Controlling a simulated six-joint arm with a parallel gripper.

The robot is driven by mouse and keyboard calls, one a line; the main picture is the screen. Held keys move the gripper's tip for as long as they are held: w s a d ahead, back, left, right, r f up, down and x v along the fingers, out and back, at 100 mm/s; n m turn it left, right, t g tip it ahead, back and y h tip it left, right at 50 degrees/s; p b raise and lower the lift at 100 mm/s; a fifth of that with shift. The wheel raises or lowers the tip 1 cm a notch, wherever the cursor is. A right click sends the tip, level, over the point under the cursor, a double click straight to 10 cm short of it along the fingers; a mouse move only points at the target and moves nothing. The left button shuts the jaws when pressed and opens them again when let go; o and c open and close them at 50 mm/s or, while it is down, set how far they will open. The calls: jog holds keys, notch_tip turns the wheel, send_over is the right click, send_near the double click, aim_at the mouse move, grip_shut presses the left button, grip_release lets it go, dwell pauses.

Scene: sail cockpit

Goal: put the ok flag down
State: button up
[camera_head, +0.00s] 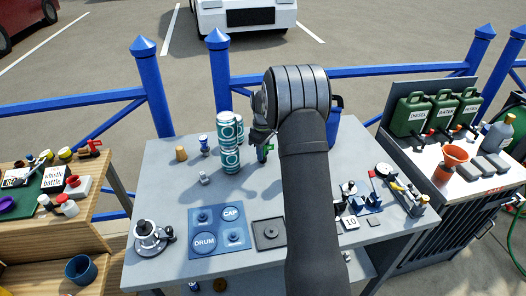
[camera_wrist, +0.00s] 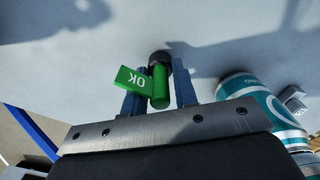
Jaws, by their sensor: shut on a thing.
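The OK flag, a green tab with white "OK" lettering on a green post with a black end, is in the wrist view (camera_wrist: 136,80). My gripper (camera_wrist: 160,88) is shut on its post, one blue finger on each side. In the head view a small green part of the flag (camera_head: 262,154) shows below my gripper (camera_head: 266,143), just right of the teal cans; my arm hides the rest. The black end points at the grey tabletop (camera_head: 180,190). I cannot tell whether it touches.
The stacked teal cans (camera_head: 230,160) stand close by on the left; one also shows in the wrist view (camera_wrist: 262,105). The blue DRUM and CAP board (camera_head: 219,230) and a dark square plate (camera_head: 269,233) lie nearer the front. A small red flag device (camera_head: 372,190) stands right.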

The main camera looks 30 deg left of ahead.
jog(key=o, duration=1)
jog(key=shift+f, duration=0.1)
notch_tip(320, 180, up, 12)
jog(key=shift+r, duration=0.2)
jog(key=shift+f, duration=0.1)
jog(key=shift+f, duration=4.3)
jog(key=shift+f, duration=0.15)
